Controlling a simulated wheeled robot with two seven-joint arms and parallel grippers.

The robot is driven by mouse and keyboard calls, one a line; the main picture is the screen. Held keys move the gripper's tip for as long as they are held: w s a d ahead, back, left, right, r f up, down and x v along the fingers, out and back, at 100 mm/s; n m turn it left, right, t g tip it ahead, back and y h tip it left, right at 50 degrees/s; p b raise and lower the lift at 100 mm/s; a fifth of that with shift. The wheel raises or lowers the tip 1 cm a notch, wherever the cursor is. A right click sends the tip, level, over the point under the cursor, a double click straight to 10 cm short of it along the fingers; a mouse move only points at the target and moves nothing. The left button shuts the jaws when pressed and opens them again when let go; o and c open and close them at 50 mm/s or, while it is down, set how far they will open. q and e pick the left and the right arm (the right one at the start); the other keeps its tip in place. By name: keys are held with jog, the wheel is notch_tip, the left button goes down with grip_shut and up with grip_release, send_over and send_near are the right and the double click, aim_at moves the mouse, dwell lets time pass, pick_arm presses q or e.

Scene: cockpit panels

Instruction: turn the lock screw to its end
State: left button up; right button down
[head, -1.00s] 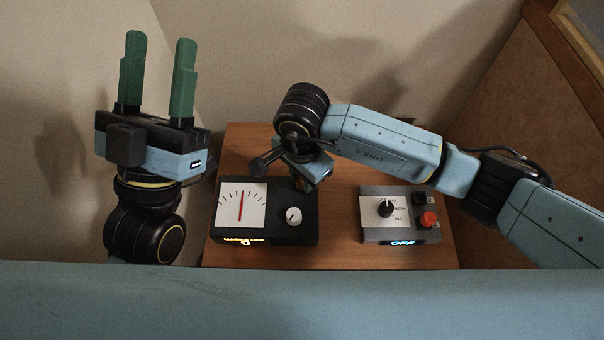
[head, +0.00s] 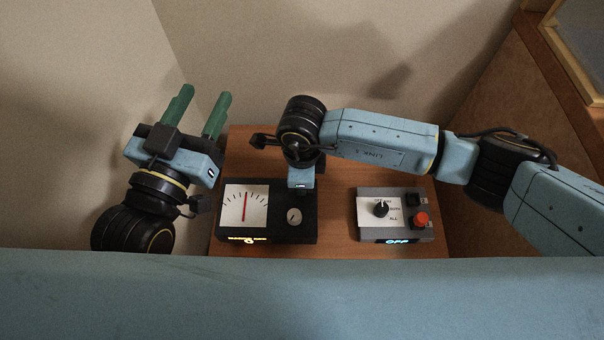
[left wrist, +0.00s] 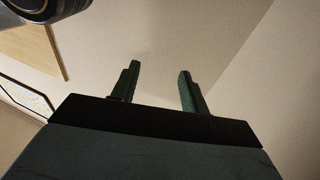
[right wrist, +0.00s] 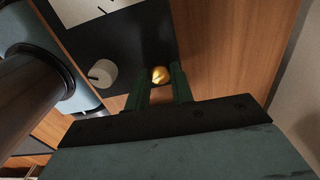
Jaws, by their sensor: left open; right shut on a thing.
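The lock screw (right wrist: 160,75) is a small brass-coloured knob at the edge of the black meter box (head: 262,234). My right gripper (right wrist: 161,80) is shut on it, with one green finger on each side. In the head view the screw and these fingertips are hidden under my right wrist, at the box's back right. The meter's red needle (head: 245,207) points nearly straight up on its white scale. My left gripper (head: 206,94) is open and empty, raised at the left with its green fingers apart; they also show in the left wrist view (left wrist: 158,68).
A pale round knob (head: 294,215) sits on the meter box, close to the screw. A grey box (head: 408,234) to the right has a black selector, a red button (head: 420,218) and a lit OFF display. Bare wooden top (head: 338,215) lies between the boxes. Walls stand close behind.

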jog(key=m+p, duration=0.2)
jog(key=m, duration=0.2)
jog(key=shift+r+m, duration=0.15)
jog(key=shift+m, duration=0.15)
jog(key=m+p, duration=0.2)
jog(key=m, duration=0.1)
pick_arm(q)
jog(key=s+a+f+g+y, duration=0.2)
jog(key=s+f+g, duration=0.2)
jog(key=f+g, duration=0.2)
jog(key=s+a+f+g+y, duration=0.2)
jog(key=s+a+f+g, duration=0.1)
jog(key=f, duration=0.5)
jog(key=shift+s+a+f+n+g, duration=0.35)
jog(key=shift+s+g, duration=0.45)
jog(key=shift+g, duration=0.6)
pick_arm(e)
jog(key=shift+m, duration=0.4)
jog(key=c, duration=1.2)
grip_release()
